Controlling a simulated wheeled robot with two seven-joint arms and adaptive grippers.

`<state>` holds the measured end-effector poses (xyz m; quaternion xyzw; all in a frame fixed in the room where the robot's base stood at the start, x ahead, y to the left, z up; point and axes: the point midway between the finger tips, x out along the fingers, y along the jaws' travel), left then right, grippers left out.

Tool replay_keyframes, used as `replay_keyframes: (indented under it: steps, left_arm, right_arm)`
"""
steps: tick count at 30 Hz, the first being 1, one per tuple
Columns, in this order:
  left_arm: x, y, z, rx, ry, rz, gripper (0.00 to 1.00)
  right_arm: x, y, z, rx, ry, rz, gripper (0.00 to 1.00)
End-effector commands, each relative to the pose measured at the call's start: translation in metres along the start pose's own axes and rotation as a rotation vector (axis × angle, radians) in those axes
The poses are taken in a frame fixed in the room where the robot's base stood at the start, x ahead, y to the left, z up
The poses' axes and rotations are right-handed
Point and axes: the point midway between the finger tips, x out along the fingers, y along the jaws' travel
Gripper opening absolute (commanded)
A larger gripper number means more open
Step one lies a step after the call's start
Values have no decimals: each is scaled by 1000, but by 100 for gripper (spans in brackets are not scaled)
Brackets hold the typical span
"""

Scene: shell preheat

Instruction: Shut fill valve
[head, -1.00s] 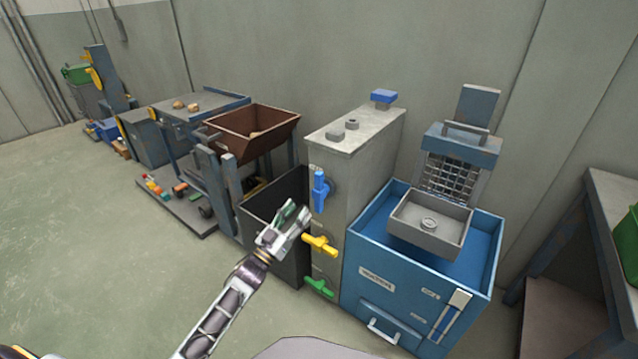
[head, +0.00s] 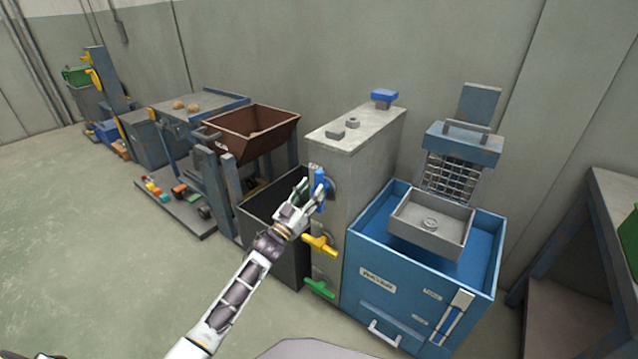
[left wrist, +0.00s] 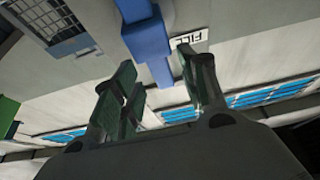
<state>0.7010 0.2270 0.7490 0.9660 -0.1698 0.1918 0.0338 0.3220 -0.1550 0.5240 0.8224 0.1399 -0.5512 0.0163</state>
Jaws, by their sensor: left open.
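The fill valve's blue handle (head: 320,177) is upright on the front of the grey tank (head: 350,135). In the left wrist view the blue handle (left wrist: 148,38) is next to a white label (left wrist: 190,38) with the letters "FILL". My left gripper (head: 306,193) is at the handle and hides part of it. Its green-padded fingers (left wrist: 160,75) are open, one on each side of the handle's lower end. I cannot tell whether they touch it. My right gripper is not in view.
A yellow valve handle (head: 319,245) and a green one (head: 320,288) stick out below on the tank. A blue cabinet (head: 385,285) stands to the right. A dark open bin (head: 262,225) is left, behind my arm. The floor at the left is clear.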

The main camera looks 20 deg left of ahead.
Motion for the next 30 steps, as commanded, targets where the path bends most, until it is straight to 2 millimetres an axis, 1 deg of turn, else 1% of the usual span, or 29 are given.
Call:
replay_keyframes:
  steps: [6,15,21,30]
  left_arm:
    - [19,0,0,1,2,1,43]
    - [39,0,0,0,1,0,43]
    - [45,1,0,0,1,1,43]
    - [45,0,0,0,1,1,43]
  right_arm:
    - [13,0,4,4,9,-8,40]
    - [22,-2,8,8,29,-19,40]
    - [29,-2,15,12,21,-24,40]
    - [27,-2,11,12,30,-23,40]
